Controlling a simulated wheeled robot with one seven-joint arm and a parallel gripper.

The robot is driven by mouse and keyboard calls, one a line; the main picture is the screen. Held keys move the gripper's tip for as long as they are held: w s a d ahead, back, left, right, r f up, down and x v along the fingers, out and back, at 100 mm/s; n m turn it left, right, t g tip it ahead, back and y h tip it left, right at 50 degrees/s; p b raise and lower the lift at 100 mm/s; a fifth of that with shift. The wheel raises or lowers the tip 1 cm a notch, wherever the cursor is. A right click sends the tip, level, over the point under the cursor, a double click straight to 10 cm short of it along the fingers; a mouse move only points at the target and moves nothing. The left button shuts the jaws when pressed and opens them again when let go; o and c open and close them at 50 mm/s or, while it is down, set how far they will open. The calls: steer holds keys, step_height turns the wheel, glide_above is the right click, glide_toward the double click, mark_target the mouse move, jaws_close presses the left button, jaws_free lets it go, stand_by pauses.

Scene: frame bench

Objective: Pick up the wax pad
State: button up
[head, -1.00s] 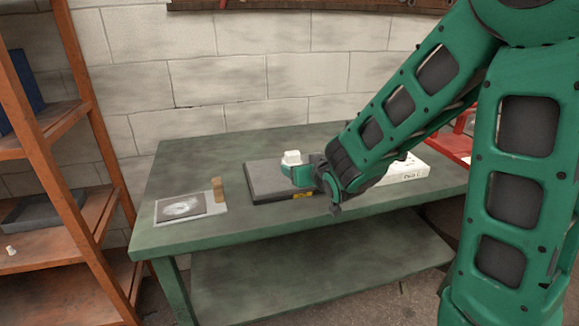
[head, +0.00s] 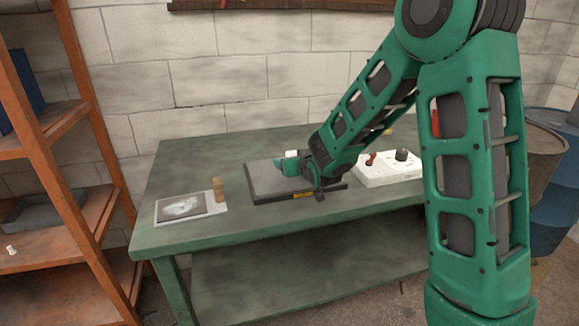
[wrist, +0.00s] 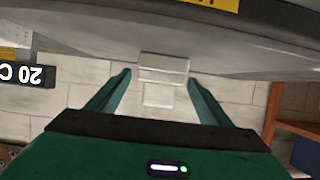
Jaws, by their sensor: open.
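A small white block, which I take to be the wax pad (head: 291,154), stands on a dark grey plate (head: 272,194) on the green bench. In the head view my green gripper partly hides it. My gripper (head: 284,163) is open at the block, low over the plate. In the wrist view the white block (wrist: 163,95) shows between the two green fingers (wrist: 158,76), with a visible gap on each side. I cannot tell how deep it sits between them.
A white box with knobs (head: 390,177) stands right of the plate on the bench (head: 240,228). A sheet with a dark picture (head: 166,210) and a brown cylinder (head: 218,190) are on the left. An orange shelf (head: 52,240) stands beyond the left end, a brick wall behind.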

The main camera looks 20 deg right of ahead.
steer(key=shift+w, duration=0.2)
steer(key=c, duration=1.2)
steer(key=shift+o, duration=0.2)
